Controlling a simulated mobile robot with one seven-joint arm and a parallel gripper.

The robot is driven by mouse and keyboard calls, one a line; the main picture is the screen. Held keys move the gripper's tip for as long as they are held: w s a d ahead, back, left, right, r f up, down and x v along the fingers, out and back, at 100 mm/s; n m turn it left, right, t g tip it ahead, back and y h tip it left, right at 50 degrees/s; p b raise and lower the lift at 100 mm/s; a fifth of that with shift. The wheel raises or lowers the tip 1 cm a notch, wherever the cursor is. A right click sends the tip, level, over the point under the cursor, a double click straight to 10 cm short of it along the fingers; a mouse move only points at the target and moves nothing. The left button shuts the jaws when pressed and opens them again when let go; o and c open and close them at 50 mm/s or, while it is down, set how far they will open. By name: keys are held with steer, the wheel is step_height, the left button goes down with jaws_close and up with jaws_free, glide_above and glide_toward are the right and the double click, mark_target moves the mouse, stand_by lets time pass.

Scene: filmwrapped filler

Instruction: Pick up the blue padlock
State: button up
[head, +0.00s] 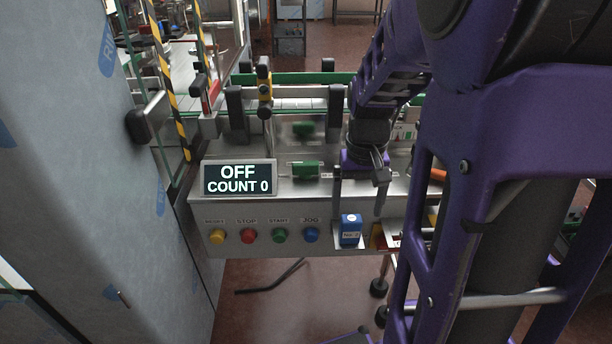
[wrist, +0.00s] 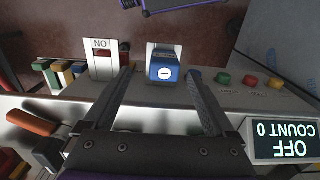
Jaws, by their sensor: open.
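The blue padlock (head: 350,225) sits against the front panel of the machine, to the right of the row of buttons. In the wrist view, the blue padlock (wrist: 164,68) shows upside down with a white round label, in front of a white plate. My gripper (head: 360,205) is open above the padlock in the head view. In the wrist view, the two dark fingers of my gripper (wrist: 160,80) reach toward the panel, with the padlock between their tips in the picture. The fingers look apart from it. I cannot tell the exact distance.
Colored buttons (head: 248,236) line the panel left of the padlock. A display (head: 238,178) reads OFF, COUNT 0. A green object (head: 306,170) lies on the machine top. In the wrist view, a white card marked NO (wrist: 101,52) and an orange-handled item (wrist: 31,123) are at the left.

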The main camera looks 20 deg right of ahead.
mark_target(350, 230)
step_height(350, 230, down, 3)
steer(key=shift+r, duration=0.15)
steer(key=f, duration=0.1)
steer(key=f+b, duration=0.1)
steer(key=f, duration=0.3)
steer(key=shift+w+a+b, duration=0.25)
steer(key=shift+w+b, duration=0.05)
jaws_close()
